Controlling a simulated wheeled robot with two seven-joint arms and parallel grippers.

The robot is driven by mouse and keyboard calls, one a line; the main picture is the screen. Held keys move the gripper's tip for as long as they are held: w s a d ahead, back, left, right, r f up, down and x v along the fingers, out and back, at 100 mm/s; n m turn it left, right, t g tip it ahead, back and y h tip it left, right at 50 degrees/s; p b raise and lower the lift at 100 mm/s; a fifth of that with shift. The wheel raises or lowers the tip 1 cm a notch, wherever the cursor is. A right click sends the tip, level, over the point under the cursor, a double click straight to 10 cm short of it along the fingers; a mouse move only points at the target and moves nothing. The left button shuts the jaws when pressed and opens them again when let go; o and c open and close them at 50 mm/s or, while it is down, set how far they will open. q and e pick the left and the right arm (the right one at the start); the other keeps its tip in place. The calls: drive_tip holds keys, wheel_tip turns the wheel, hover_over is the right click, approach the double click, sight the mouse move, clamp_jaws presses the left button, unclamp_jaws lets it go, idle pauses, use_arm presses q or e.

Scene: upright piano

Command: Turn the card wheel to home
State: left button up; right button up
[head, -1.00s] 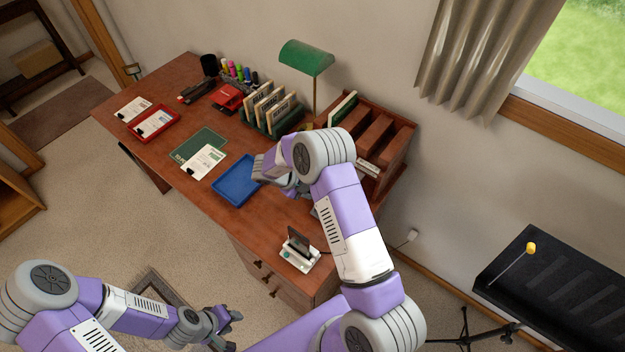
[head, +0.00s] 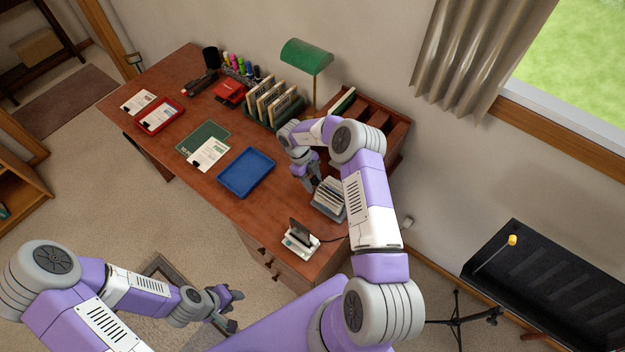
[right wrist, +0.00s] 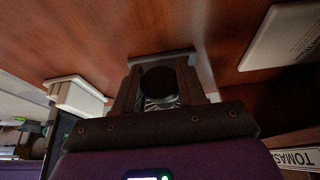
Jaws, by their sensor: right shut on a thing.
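The card wheel (head: 329,198), a grey holder with a row of pale cards, stands on the right part of the desk. My right gripper (head: 311,186) is at its left side, pointing down. In the right wrist view, my right gripper (right wrist: 160,100) is shut on a round black knob (right wrist: 158,80), which sits between its fingers; the knob appears to belong to the card wheel. The wheel's position marks are too small to read. My left gripper (head: 232,307) is empty, its fingers apart, low over the floor in front of the desk.
A blue tray (head: 245,173) lies left of my right gripper. A white stand with a dark screen (head: 300,239) is near the desk's front right. A wooden rack (head: 398,135) and green lamp (head: 307,54) are behind. The desk between tray and wheel is clear.

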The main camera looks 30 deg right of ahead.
idle(0.4)
drive_tip(key=o, duration=1)
drive_tip(key=v, duration=0.7)
drive_tip(key=shift+w+r, duration=0.2)
drive_tip(key=shift+r, duration=0.1)
